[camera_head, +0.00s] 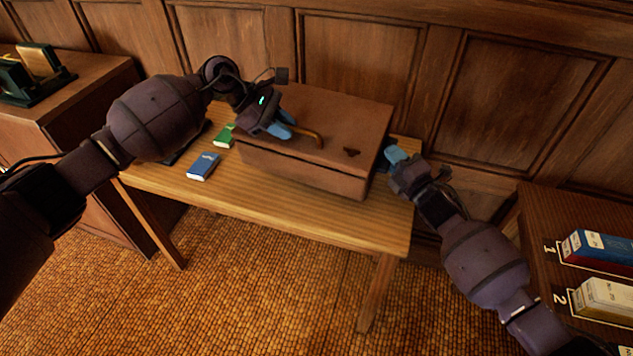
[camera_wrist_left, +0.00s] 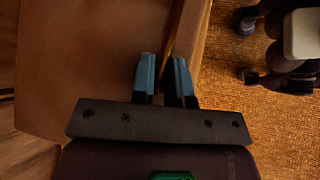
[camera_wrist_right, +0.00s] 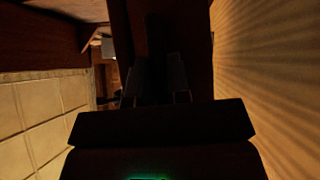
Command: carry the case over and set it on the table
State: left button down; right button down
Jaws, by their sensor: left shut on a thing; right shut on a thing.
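The brown case (camera_head: 335,115) lies flat over the wooden table (camera_head: 300,208), resting on it or only just above it; I cannot tell which. A curved tan handle and a small dark fitting show on it. My right gripper (camera_head: 392,158) is shut at the right end of the case. The right wrist view is very dark there, so its exact hold is hidden.
A blue book (camera_head: 203,167) and a green book (camera_head: 225,135) lie on the table left of the case. A dark side table (camera_head: 560,205) with labelled boxes stands at the right. A cabinet (camera_head: 75,110) stands at the left. Wood panelling rises behind.

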aim_at(286, 159)
pick_arm(q)
jog(key=shift+d+r, duration=0.1)
jog(key=shift+r, duration=0.05)
pick_arm(e)
jog(key=shift+a+r, duration=0.15)
jog(key=shift+r, duration=0.2)
pick_arm(q)
jog(key=shift+f, duration=0.25)
pick_arm(e)
jog(key=shift+f, duration=0.25)
